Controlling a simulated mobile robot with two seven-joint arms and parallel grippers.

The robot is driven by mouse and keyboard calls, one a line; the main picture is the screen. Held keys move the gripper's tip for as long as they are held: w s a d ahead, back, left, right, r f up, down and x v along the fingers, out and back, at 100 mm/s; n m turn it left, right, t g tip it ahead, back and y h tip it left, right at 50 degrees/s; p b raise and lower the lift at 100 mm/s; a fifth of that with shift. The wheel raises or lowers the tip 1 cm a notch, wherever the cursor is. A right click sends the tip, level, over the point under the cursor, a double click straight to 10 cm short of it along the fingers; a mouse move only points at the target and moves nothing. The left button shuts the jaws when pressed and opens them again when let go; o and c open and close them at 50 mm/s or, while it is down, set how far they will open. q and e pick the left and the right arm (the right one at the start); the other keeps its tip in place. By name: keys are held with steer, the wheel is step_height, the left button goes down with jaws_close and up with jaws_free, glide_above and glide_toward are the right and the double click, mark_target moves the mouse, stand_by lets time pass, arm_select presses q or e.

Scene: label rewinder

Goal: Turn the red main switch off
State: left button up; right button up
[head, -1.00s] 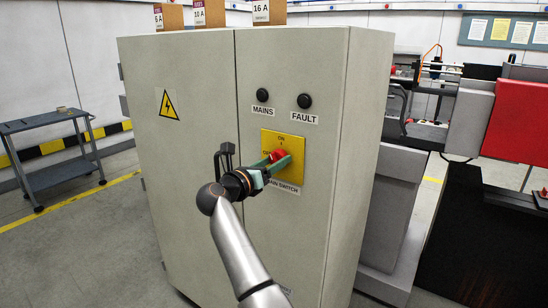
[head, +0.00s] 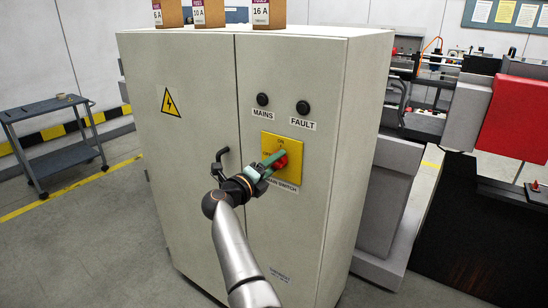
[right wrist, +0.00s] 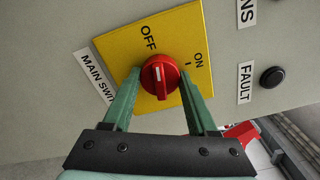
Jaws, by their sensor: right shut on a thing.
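The red main switch (head: 280,160) is a round knob on a yellow plate (head: 271,141) on the front of a grey cabinet. In the right wrist view the knob (right wrist: 160,77) sits between my right gripper's (right wrist: 157,92) two green fingers, which are shut on its sides. Its white mark points roughly toward the word OFF; ON is to the right in that view. In the head view the right gripper (head: 272,162) covers part of the plate and the knob's left side. My left gripper is not in view.
The cabinet (head: 200,150) has a black door handle (head: 222,160) just left of my gripper. Black MAINS (head: 262,99) and FAULT (head: 303,107) indicators sit above the plate. Fuse boxes (head: 209,14) stand on top. A grey cart (head: 60,157) is at left; floor there is clear.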

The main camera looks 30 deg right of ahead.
steer(key=shift+f+n+p, duration=0.1)
steer(key=shift+n+p, duration=0.4)
steer(key=shift+n, duration=0.5)
steer(key=o, duration=1.4)
steer(key=shift+a, duration=0.1)
